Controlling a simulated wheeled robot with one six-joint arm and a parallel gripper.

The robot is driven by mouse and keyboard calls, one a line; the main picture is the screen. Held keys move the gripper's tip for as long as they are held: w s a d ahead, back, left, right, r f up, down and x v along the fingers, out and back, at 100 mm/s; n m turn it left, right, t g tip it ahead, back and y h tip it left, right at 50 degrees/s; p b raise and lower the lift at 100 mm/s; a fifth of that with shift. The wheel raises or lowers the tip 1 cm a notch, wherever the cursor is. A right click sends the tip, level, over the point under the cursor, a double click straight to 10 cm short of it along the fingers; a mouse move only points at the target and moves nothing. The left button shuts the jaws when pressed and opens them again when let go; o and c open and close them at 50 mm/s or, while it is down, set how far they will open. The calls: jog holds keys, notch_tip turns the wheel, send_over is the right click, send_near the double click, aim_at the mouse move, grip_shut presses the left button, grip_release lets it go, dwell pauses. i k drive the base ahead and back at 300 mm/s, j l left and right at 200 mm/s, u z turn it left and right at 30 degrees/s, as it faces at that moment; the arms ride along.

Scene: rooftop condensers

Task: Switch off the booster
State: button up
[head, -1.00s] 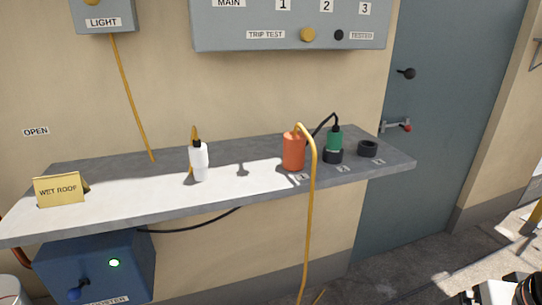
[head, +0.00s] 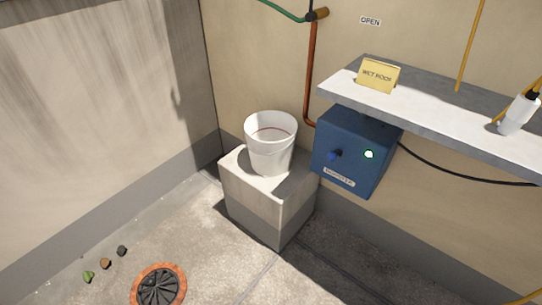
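The booster (head: 362,146) is a blue box under the left end of the grey shelf. My gripper does not show in this view.
A white bucket (head: 270,150) stands on a concrete block (head: 262,206) left of the booster. The shelf (head: 437,121) overhangs it, bearing a yellow WET ROOF sign (head: 378,75) and a white bottle (head: 518,114). A round drain (head: 158,287) and several small stones lie on the floor.

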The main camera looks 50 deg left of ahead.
aim_at(331, 156)
jog(key=u, duration=1.5)
